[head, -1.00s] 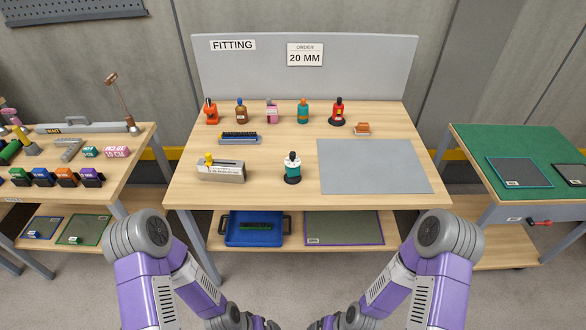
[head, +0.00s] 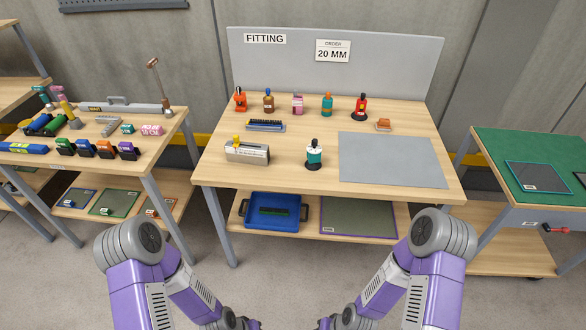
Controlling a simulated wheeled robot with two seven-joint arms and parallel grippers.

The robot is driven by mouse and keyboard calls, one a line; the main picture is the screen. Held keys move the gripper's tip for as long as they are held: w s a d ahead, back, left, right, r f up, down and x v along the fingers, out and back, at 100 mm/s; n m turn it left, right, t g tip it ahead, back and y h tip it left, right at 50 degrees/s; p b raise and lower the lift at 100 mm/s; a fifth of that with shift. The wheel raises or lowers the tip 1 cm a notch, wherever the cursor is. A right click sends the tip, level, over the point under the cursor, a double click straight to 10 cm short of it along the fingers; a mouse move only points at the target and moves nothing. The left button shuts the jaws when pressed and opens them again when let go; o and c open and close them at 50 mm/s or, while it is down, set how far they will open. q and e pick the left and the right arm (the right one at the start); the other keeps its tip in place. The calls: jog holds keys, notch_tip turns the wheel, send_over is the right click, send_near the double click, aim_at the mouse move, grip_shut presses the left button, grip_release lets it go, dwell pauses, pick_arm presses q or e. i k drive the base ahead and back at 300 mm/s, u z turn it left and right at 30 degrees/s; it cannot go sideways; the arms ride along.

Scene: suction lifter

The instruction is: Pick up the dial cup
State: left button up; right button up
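A teal and white cup-shaped tool with a black top and black base (head: 314,155) stands upright near the front middle of the fitting bench. A back row holds a red-orange tool (head: 240,99), a brown one with a blue top (head: 268,99), a pink one (head: 297,103), a teal one with an orange top (head: 327,104) and a red and black one (head: 360,106). Which is the dial cup is too small to tell. My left gripper (head: 245,323) and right gripper (head: 328,323) are low at the bottom edge, short of the bench, mostly cut off. Neither touches a tool.
A grey block with a yellow knob (head: 247,153), a dark toothed strip (head: 265,125), an orange-brown block (head: 383,124) and a grey mat (head: 393,160) lie on the bench. A blue tray (head: 272,226) is on the shelf below. A cluttered table stands left, a green-topped one right.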

aim_at(313, 162)
jog(key=u, duration=0.4)
jog(key=k, duration=0.95)
jog(key=z, duration=0.6)
jog(key=i, duration=1.5)
jog(key=u, duration=0.4)
